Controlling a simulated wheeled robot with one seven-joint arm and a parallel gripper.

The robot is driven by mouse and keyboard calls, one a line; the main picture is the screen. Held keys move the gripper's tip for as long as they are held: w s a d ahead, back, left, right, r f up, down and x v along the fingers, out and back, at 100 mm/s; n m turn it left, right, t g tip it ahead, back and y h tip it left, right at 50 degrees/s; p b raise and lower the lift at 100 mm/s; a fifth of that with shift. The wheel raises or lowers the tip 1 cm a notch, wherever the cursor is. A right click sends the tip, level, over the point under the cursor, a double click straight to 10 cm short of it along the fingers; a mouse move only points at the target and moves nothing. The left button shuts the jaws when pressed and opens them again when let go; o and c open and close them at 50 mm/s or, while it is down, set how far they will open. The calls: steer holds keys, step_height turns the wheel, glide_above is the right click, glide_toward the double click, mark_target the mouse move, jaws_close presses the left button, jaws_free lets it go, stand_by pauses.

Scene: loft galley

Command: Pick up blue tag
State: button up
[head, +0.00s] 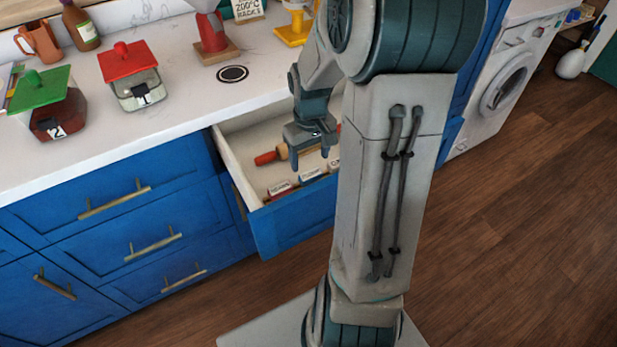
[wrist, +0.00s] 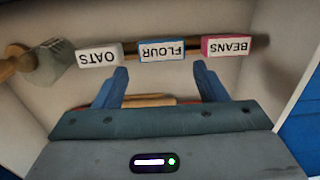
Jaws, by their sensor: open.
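The blue tag (wrist: 162,51) reads FLOUR upside down in the wrist view. It lies between a white OATS tag (wrist: 99,60) and a pink-red BEANS tag (wrist: 226,46) in the open drawer. In the head view the blue tag (head: 311,175) is small and sits in the middle of the row near the drawer front. My gripper (wrist: 162,80) is open and empty, its two blue fingers apart, with the blue tag lined up beyond the gap between them. In the head view my gripper (head: 311,146) hangs over the drawer.
A rolling pin (head: 283,153) with a red handle lies in the drawer behind the tags. The drawer front (head: 290,222) and side walls are close around. Lidded jars, red (head: 130,75) and green (head: 45,100), stand on the counter.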

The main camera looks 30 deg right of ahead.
mark_target(309, 171)
step_height(309, 171, down, 8)
steer(key=shift+a+r+b, duration=0.15)
steer(key=shift+b, duration=0.3)
steer(key=shift+c, duration=0.3)
steer(key=c, duration=0.7)
